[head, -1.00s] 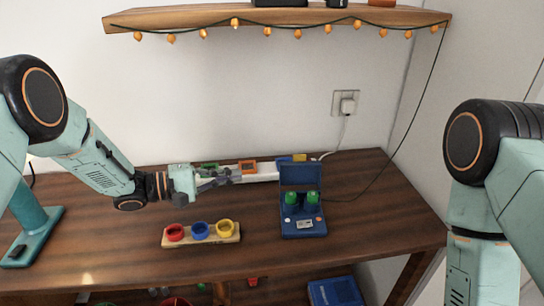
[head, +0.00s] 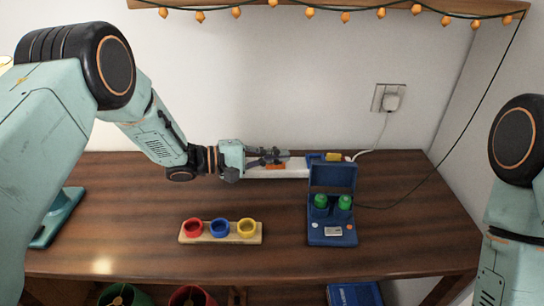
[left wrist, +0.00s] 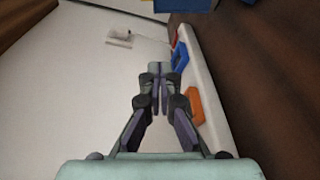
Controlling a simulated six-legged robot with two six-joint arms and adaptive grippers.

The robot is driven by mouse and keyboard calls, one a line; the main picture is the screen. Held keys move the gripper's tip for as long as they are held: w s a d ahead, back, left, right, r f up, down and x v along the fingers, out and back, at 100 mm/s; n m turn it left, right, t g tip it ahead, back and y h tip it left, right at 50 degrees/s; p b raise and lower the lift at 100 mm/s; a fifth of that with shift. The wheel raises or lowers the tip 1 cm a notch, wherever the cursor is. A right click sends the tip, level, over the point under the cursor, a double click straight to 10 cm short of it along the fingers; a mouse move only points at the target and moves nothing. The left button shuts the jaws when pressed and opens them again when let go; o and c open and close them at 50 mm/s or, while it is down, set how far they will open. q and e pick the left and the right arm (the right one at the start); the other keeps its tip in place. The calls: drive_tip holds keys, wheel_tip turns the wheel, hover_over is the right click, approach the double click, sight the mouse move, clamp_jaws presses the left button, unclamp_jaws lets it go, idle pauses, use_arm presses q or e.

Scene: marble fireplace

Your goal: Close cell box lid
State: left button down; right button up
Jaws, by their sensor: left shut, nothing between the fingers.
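The blue cell box (head: 331,235) stands on the wooden table, right of centre in the head view. Its lid (head: 333,176) is raised upright at the back. Two green cells (head: 320,201) stand upright in the box. My left gripper (head: 286,154) is shut and empty, left of the lid and apart from it, over the white power strip. In the left wrist view the fingertips (left wrist: 158,72) are together with nothing between them. A blue piece at the top edge of that view may be part of the box. My right gripper is out of view.
A wooden tray (head: 190,239) with red, blue and yellow rings lies left of the box. The white power strip (head: 262,174) with coloured blocks runs along the wall. A cable (head: 425,190) hangs right of the box. The front of the table is mostly clear.

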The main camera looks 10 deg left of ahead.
sight(333, 172)
use_arm(q)
drive_tip(key=x, duration=0.4)
drive_tip(key=b+x, duration=0.1)
drive_tip(key=x, duration=0.1)
drive_tip(key=shift+s+d, duration=0.25)
drive_tip(key=shift+d, duration=0.1)
drive_tip(key=shift+s+a+r, duration=0.2)
drive_tip(key=shift+s+r, duration=0.15)
drive_tip(key=shift+s, duration=0.25)
drive_tip(key=shift+s+d+r, duration=0.1)
drive_tip(key=shift+s+r, duration=0.1)
drive_tip(key=shift+s, duration=0.4)
drive_tip(key=shift+s+d+r, duration=0.1)
drive_tip(key=shift+s+r, duration=0.1)
drive_tip(key=shift+s, duration=0.4)
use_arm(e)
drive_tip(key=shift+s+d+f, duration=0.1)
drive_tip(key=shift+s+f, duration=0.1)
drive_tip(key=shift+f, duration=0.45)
use_arm(q)
drive_tip(key=shift+w, duration=0.1)
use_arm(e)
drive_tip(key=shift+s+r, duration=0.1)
